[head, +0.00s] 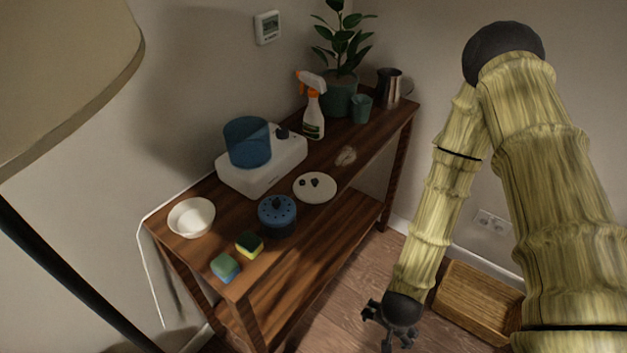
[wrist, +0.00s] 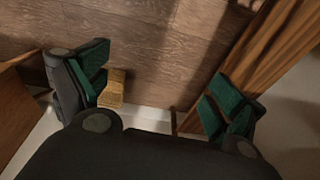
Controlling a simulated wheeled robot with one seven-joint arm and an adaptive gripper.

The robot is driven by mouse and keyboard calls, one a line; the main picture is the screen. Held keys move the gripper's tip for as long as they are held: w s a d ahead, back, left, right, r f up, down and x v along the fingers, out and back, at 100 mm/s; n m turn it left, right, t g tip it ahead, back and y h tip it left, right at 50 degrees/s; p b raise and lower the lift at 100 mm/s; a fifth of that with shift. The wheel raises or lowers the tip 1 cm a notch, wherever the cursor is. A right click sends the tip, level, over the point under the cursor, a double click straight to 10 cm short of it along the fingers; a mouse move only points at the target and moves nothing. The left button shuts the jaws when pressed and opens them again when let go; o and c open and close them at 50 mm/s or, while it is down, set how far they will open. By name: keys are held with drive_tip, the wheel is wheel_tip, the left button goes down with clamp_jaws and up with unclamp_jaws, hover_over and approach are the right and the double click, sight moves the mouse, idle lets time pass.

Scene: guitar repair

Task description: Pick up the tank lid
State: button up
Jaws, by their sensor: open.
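A white base unit (head: 262,170) with a blue see-through tank (head: 247,143) stands on the wooden shelf table. A round blue piece (head: 277,210) with small holes and a dark knob sits in front of it. A white disc (head: 315,188) with dark bits on top lies to its right. I cannot tell for certain which is the tank lid; both look like lids. My gripper (head: 388,328) hangs low beside the table, to the right of and apart from these pieces. In the wrist view my gripper (wrist: 160,95) is open and empty, its green-padded fingers spread above the floor.
A white bowl (head: 191,217) and two sponges (head: 249,245) (head: 226,267) sit at the table's near end. A spray bottle (head: 313,108), potted plant (head: 340,95), teal cup (head: 361,108) and metal jug (head: 388,86) stand at the far end. A wooden box (head: 477,303) is on the floor.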

drive_tip(key=w+a+r+m+p, duration=0.1)
drive_tip(key=w+a+r+m, duration=0.3)
drive_tip(key=w+r+m, duration=0.55)
drive_tip(key=m+t+y+p, duration=0.1)
drive_tip(key=m+y+p, duration=0.15)
drive_tip(key=m, duration=1.05)
approach(316, 182)
drive_tip(key=shift+x, duration=4.8)
drive_tip(key=shift+r, duration=0.1)
drive_tip(key=c, duration=1.4)
drive_tip(key=shift+c, duration=0.7)
